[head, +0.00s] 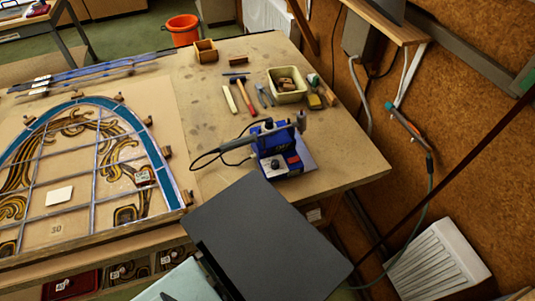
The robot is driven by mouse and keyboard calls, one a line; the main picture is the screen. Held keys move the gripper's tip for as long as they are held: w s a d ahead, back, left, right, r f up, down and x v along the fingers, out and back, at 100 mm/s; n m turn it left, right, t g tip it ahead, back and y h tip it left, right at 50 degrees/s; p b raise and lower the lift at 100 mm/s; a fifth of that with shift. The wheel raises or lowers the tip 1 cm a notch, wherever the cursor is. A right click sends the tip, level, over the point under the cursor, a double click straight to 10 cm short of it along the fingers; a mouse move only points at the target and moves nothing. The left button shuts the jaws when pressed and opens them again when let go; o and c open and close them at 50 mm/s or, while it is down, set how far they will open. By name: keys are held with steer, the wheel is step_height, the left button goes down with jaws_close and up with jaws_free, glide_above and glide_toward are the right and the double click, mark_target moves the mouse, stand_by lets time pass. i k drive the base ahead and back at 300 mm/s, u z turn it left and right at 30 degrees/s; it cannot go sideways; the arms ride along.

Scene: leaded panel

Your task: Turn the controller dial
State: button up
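The controller (275,148) is a small blue box near the right front corner of the workbench. A pale round knob, which looks like its dial (275,164), is on the side facing me; its setting is too small to read. A dark soldering iron with its holder stands by the box, and a black cable loops out to its left. A red patch shows on the box's right part. I cannot make out my gripper in the head view, and nothing is seen touching the controller.
A large dark flat panel (265,240) fills the lower middle, in front of the controller. A leaded glass panel (85,170) lies at left. A hammer (246,97), a cream tub (287,85) and small tools lie behind. Bare bench (345,160) is clear to the right.

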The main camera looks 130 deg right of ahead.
mark_target(275, 163)
steer(key=z, duration=3.6)
steer(key=k, duration=2.5)
steer(key=z, duration=0.6)
steer(key=i, duration=1)
